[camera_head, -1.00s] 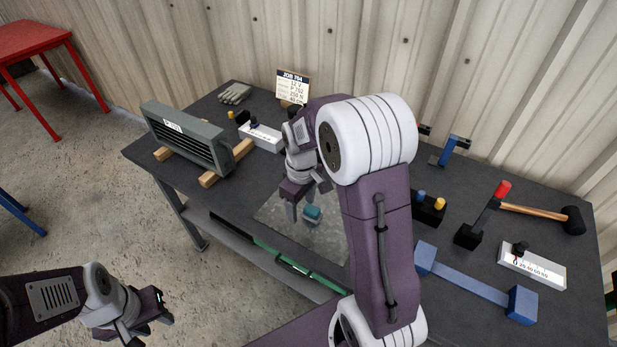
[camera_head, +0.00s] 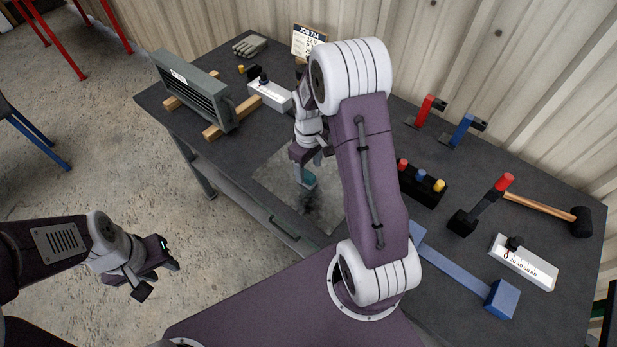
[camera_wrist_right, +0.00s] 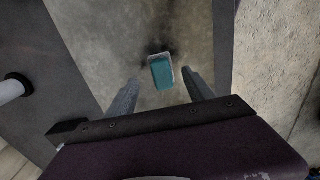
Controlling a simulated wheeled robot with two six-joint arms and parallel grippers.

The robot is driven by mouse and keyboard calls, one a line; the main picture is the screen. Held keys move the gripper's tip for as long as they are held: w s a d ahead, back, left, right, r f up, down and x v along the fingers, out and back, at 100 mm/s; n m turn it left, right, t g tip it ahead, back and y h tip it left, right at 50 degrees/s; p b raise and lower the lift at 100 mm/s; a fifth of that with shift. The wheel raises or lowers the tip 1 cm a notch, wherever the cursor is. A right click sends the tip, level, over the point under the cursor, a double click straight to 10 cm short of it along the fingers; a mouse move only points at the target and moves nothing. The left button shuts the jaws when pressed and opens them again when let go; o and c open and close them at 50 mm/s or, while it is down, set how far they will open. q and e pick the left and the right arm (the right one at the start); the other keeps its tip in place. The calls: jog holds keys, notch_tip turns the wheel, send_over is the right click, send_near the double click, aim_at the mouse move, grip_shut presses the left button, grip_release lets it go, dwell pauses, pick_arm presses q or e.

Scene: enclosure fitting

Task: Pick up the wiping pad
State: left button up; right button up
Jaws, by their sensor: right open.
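The wiping pad is a small teal block with a pale edge. In the head view the wiping pad (camera_head: 306,178) sits on a grey, dark-smudged plate (camera_head: 277,179) near the table's front edge. In the right wrist view the pad (camera_wrist_right: 162,72) lies ahead of and between the two fingers, apart from both. My right gripper (camera_wrist_right: 160,88) is open and empty above the plate. In the head view my right gripper (camera_head: 308,166) is partly hidden by its own wrist. My left gripper (camera_head: 157,280) hangs empty over the floor, left of the table, with its fingers apart.
A grey finned enclosure (camera_head: 192,90) rests on wooden blocks at the table's left. A job card (camera_head: 308,42) stands at the back. A black holder (camera_head: 423,188), a mallet (camera_head: 545,207), a blue bar tool (camera_head: 455,272) and a white gauge box (camera_head: 524,262) lie on the right.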

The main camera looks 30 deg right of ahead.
aim_at(307, 174)
jog(key=f, duration=0.4)
jog(key=shift+a, duration=0.3)
jog(key=shift+d+f, duration=0.15)
jog(key=shift+f, duration=0.05)
grip_shut()
jog(key=shift+r, duration=0.15)
